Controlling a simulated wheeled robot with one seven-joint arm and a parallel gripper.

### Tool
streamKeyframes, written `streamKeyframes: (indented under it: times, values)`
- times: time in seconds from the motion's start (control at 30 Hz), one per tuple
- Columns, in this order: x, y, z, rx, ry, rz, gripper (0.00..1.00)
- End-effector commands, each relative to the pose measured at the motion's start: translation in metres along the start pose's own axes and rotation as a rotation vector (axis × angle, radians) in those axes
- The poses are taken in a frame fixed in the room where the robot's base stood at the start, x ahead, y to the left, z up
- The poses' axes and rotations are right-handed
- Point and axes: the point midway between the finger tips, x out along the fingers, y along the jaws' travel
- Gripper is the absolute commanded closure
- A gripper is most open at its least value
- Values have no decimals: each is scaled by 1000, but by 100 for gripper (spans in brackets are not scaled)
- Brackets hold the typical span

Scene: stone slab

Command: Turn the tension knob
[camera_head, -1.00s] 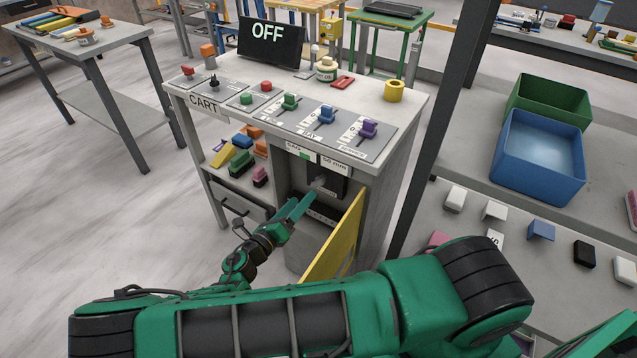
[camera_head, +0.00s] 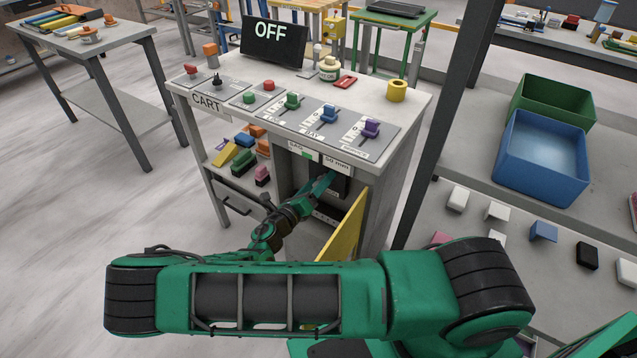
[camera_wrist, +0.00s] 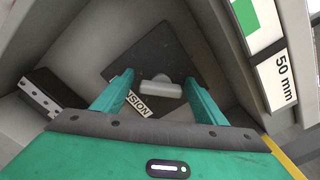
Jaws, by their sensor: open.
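The tension knob (camera_wrist: 160,87) is a light grey bar-shaped handle on a dark square plate (camera_wrist: 150,55) inside the cart's open compartment. A label ending in "NSION" (camera_wrist: 138,104) shows beside it in the wrist view. My gripper (camera_wrist: 160,85) is open, with one green finger on each side of the knob; whether either finger touches it cannot be told. In the head view my gripper (camera_head: 324,183) reaches into the compartment of the cart (camera_head: 385,140), and the knob is hidden behind it.
A yellow door (camera_head: 343,230) stands open at the compartment's right. The compartment walls are close around my gripper. A dark bracket (camera_wrist: 52,92) sits at left in the wrist view. The cart top holds several coloured knobs and a display (camera_head: 272,40) reading "OFF".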

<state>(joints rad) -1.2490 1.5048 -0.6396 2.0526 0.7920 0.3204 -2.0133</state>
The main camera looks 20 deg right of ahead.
Motion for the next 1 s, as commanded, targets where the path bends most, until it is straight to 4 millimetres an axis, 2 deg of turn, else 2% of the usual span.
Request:
streamKeyframes:
  times: [0.03, 0.2, 0.63, 1.0]
  values:
    - [0, 0, 0, 0, 0, 0, 37]
    - [0, 0, 0, 0, 0, 0, 76]
    - [0, 1, 0, 68, 1, 4, 76]
    - [0, 1, 0, 357, 3, 6, 75]
